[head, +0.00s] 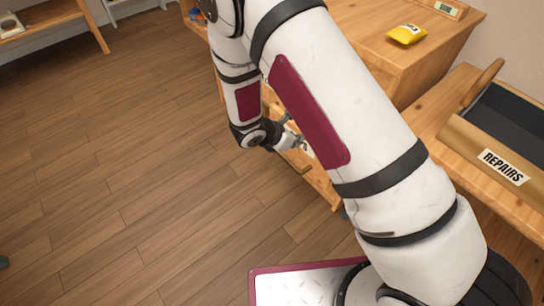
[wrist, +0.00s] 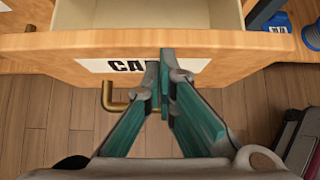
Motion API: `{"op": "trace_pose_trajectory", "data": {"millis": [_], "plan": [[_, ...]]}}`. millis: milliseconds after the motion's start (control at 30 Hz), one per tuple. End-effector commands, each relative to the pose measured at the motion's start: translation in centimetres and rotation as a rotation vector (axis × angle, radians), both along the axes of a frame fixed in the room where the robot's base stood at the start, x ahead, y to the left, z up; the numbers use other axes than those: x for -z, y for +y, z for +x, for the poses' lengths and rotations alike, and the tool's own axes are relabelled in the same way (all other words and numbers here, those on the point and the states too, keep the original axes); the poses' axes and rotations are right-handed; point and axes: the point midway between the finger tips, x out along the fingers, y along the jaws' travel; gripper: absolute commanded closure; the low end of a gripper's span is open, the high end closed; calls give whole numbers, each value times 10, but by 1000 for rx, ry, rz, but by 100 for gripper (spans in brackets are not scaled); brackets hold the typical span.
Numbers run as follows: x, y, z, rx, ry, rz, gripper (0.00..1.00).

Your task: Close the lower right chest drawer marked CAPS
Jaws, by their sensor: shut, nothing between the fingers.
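The CAPS drawer (wrist: 225,50) stands pulled out in the wrist view, with its pale inside (wrist: 140,14) showing behind the wooden front. Its white label reads "CA" and the rest is hidden behind my gripper (wrist: 164,80). My gripper is shut and empty, with its fingertips at the drawer front, over the label; I cannot tell if they touch it. A brass handle (wrist: 112,100) shows just left of the fingers. In the head view my gripper (head: 303,144) is beside the wooden chest (head: 425,70), and my arm hides most of the drawer.
A yellow packet (head: 407,34) lies on the chest top. A REPAIRS tray (head: 465,140) sits on a bench at the right. Blue items (wrist: 277,22) lie right of the drawer in the wrist view.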

Motion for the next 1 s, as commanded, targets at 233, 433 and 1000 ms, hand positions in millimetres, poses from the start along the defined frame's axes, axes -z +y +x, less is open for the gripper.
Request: {"op": "trace_pose_trajectory", "data": {"millis": [233, 433, 1000], "plan": [[1, -60, 40, 4, -1, 0, 100], [1, -87, 59, 2, -2, 0, 100], [-1, -102, 70, 1, -3, -3, 100]]}}
